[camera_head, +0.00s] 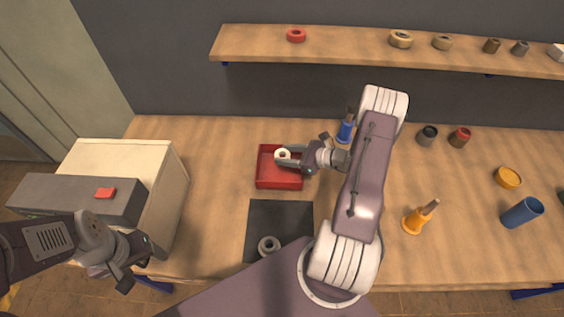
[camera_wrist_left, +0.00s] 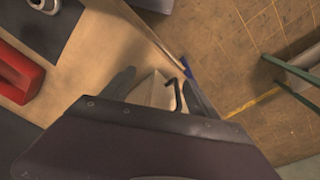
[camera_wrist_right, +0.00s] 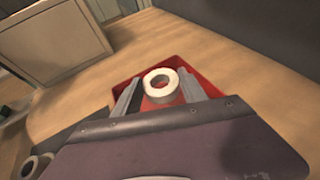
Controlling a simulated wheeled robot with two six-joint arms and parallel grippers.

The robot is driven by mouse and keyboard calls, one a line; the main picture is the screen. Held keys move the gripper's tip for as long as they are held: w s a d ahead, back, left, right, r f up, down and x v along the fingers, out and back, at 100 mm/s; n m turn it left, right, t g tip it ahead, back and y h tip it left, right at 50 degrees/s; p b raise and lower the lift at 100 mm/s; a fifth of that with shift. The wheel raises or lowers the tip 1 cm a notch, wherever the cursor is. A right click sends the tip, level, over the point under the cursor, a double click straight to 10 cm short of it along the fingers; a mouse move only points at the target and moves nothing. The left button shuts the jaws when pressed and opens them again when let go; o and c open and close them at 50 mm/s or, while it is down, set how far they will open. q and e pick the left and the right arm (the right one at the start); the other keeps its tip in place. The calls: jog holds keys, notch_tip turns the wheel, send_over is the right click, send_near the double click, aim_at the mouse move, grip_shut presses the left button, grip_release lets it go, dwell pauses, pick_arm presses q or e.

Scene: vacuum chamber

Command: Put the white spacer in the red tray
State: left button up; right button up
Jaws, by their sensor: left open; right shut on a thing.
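The white spacer (camera_head: 282,155) is a thick ring held between the fingers of my right gripper (camera_head: 291,155). It also shows between the fingertips in the right wrist view (camera_wrist_right: 160,85). The red tray (camera_head: 279,183) lies on the table, and the spacer is over its upper part. The tray also shows behind the spacer in the right wrist view (camera_wrist_right: 203,83). I cannot tell whether the spacer touches the tray floor. My left gripper (camera_head: 138,270) is open and empty near the table's front left edge.
A dark mat (camera_head: 265,215) with a grey ring (camera_head: 269,246) lies below the tray. A pale box (camera_head: 120,155) and a grey unit with a red piece (camera_head: 105,192) stand left. Orange (camera_head: 414,221) and blue (camera_head: 345,131) holders stand near my right arm. A shelf (camera_head: 350,45) spans the back.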

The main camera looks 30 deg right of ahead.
jog(key=shift+w+a+f, duration=0.15)
jog(key=shift+a+f, duration=0.1)
jog(key=shift+a, duration=0.15)
jog(key=shift+f, duration=2.15)
jog(key=shift+f+b, duration=0.5)
jog(key=shift+f, duration=0.05)
jog(key=o, duration=1.3)
jog(key=shift+a, duration=0.1)
